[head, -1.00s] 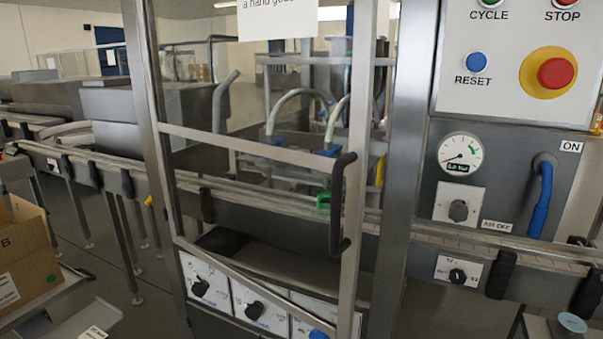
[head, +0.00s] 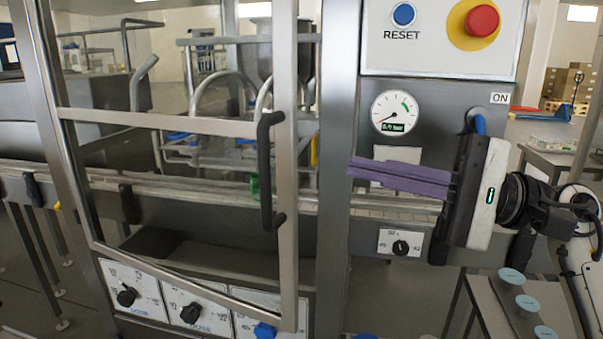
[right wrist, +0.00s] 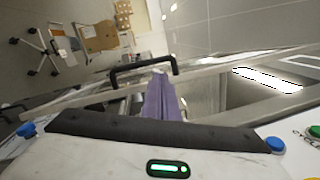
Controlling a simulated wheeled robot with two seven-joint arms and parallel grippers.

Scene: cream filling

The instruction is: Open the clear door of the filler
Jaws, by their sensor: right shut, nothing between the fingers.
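The filler's clear door is a pane in a metal frame (head: 180,124) at the left and middle of the head view. I cannot tell whether it is fully closed. Its black upright handle (head: 266,170) is on the right side of the frame; it also shows in the right wrist view (right wrist: 143,66). My right gripper (head: 355,170) has purple fingers, shut and empty, pointing left towards the handle with a gap in the head view. In the right wrist view the fingers (right wrist: 164,95) point at the handle's right part. My left gripper is not in view.
Right of the door are a metal post (head: 337,180), a gauge (head: 394,112) and a button panel with a red stop button (head: 481,20). A conveyor (head: 150,190) runs behind the door. A small table (head: 490,315) with pale blue-topped items stands at the lower right.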

